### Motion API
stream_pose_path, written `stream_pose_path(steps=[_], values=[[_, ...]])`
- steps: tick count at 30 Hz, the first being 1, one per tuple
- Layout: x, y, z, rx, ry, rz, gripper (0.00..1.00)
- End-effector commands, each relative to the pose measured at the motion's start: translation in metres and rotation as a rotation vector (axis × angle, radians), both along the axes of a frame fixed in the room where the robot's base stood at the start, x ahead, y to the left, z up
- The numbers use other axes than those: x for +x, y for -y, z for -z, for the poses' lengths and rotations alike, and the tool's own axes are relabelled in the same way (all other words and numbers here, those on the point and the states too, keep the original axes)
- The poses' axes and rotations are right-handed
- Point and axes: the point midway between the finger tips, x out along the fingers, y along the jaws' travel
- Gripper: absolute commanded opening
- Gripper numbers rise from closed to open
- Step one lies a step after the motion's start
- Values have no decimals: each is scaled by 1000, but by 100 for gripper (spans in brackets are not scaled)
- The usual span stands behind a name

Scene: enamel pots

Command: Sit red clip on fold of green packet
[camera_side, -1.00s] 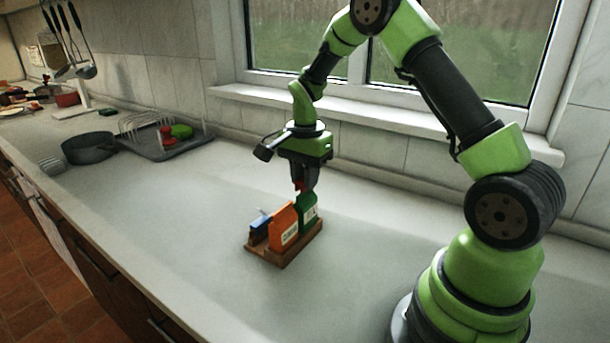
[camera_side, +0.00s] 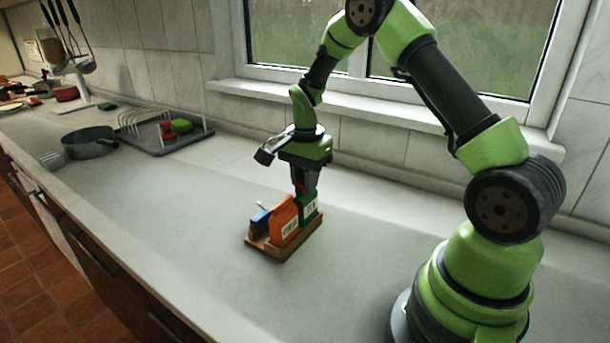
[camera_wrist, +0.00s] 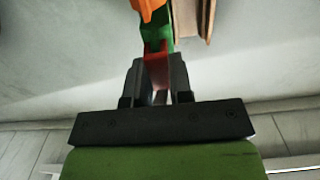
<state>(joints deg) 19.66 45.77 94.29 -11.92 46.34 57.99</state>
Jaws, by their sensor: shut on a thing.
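My gripper (camera_side: 302,190) is shut on the red clip (camera_wrist: 156,68), which shows between the two fingers in the wrist view. The green packet (camera_side: 309,208) stands upright at the far right end of a wooden rack (camera_side: 283,249). The clip is right at the top of the green packet, which also shows in the wrist view (camera_wrist: 158,36). Whether the clip's jaws sit around the fold I cannot tell, as the fingers hide that part in the side view.
An orange packet (camera_side: 284,222) stands in the rack close to the green one, with a blue packet (camera_side: 260,221) beyond it. A dish rack tray (camera_side: 168,143) and a dark pan (camera_side: 89,142) are far left. The counter around the wooden rack is clear.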

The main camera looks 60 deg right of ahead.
Motion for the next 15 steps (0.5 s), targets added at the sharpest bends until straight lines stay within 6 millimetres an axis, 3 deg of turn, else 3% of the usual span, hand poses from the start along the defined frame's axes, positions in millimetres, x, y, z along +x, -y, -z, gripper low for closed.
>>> stream_pose_path(steps=[10, 11, 15], values=[[0, 0, 4, 1, -1, 0, 0], [0, 0, 4, 1, -1, 0, 23], [0, 0, 4, 0, -1, 0, 50]])
